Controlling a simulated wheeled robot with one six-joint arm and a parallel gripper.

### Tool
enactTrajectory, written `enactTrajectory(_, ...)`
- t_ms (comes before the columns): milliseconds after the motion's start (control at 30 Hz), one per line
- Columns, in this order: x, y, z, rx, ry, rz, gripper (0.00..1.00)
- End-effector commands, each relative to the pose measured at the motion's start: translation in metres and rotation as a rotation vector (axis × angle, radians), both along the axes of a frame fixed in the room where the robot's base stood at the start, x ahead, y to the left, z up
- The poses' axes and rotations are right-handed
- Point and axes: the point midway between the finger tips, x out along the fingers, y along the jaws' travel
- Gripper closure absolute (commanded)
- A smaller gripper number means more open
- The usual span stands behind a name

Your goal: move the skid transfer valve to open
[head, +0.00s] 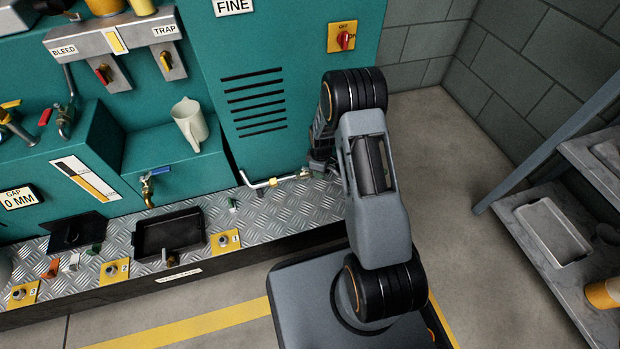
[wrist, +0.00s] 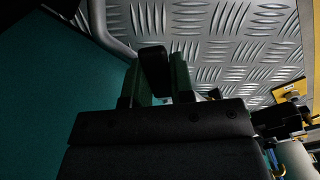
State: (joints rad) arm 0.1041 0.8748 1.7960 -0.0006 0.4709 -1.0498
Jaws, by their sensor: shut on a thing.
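A valve on a pale pipe (head: 272,182) sits low at the foot of the teal cabinet, just above the tread-plate deck. I take it for the skid transfer valve; no label for it is readable. My gripper (head: 318,168) is at the right end of this pipe, mostly hidden behind my arm. In the wrist view my gripper (wrist: 158,82) is shut on a dark lever-like handle (wrist: 154,66), which stands between its two fingers. The handle's angle to the pipe cannot be told. The grey pipe (wrist: 97,20) also shows in the wrist view.
A black tray (head: 168,232) and a yellow plate marked 1 (head: 224,241) lie on the deck (head: 270,213) to the left. A brass tap with a blue lever (head: 150,184) is on the cabinet wall. Grey shelves (head: 530,215) stand at the right; the floor between is clear.

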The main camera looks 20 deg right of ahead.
Motion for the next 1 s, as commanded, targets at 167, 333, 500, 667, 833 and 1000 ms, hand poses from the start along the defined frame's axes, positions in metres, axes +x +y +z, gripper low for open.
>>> enactTrajectory(167,0.006,-0.002,0.000,0.000,-0.004,0.078,1.00)
enactTrajectory(333,0.015,-0.006,0.000,-0.001,-0.004,0.243,1.00)
enactTrajectory(500,0.018,-0.007,0.001,-0.001,-0.005,0.313,1.00)
enactTrajectory(667,0.018,-0.007,0.001,-0.001,-0.004,0.314,1.00)
enactTrajectory(833,0.021,-0.008,0.000,0.000,-0.006,0.355,1.00)
enactTrajectory(1000,0.031,-0.009,0.000,-0.001,-0.005,0.524,1.00)
